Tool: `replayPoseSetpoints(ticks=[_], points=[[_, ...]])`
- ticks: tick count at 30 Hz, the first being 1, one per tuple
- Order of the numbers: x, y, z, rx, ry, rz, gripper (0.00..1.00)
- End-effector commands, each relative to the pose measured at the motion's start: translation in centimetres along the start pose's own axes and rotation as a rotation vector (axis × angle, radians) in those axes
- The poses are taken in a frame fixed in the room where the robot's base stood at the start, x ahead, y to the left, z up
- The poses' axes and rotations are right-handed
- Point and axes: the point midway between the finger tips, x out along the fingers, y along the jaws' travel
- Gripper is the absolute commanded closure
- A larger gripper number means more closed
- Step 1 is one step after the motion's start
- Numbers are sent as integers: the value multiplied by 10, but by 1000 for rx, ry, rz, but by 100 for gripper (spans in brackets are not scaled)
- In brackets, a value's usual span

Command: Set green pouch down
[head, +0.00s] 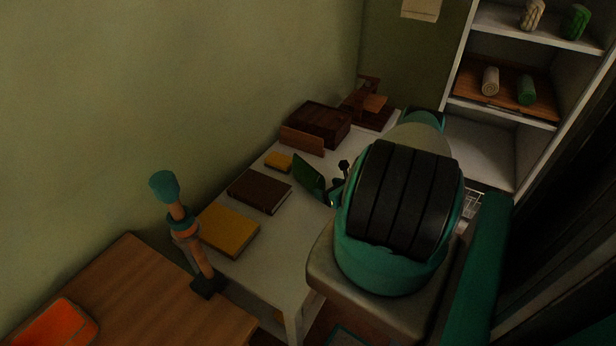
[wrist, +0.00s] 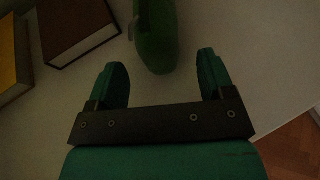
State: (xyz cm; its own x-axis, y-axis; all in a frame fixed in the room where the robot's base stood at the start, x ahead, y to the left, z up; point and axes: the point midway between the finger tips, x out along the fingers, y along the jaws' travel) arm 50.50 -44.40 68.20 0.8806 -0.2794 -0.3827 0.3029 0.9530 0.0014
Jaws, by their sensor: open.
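The green pouch (head: 309,174) is at the white table in the head view, close to my gripper (head: 341,184), which is partly hidden by my arm. In the wrist view the green pouch (wrist: 156,38) shows at the top middle, with its near end around the gap between the fingertips of my gripper (wrist: 162,62). The fingers are spread apart, with visible gaps on both sides of the pouch. The pouch appears to stand on the table (wrist: 205,25), but its lower edge is hard to see.
A dark brown book (head: 259,191), a yellow book (head: 229,229) and a small yellow block (head: 278,161) lie left of the pouch. A dark wooden box (head: 318,122) is behind it. White shelves (head: 485,150) stand at right. The table's front right is bare.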

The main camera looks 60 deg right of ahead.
Motion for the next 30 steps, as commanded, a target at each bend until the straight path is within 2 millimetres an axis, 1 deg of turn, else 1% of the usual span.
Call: replayPoseSetpoints(ticks=[3,7,10,16,17,18,20,21,23,24,25,26,30], points=[[19,3,3,-6,-2,5,25],[36,2,2,-4,-1,3,25],[40,2,1,-2,0,1,25],[40,2,1,-1,0,1,25],[40,2,1,-1,0,1,32],[40,2,1,-1,0,1,41],[40,2,1,-1,0,1,55],[40,2,1,-1,0,1,64],[40,2,1,-1,0,1,78],[40,2,1,-2,0,1,82],[40,1,1,-1,-1,1,82],[40,1,1,-2,-1,1,86],[40,1,2,-2,-1,1,86]])
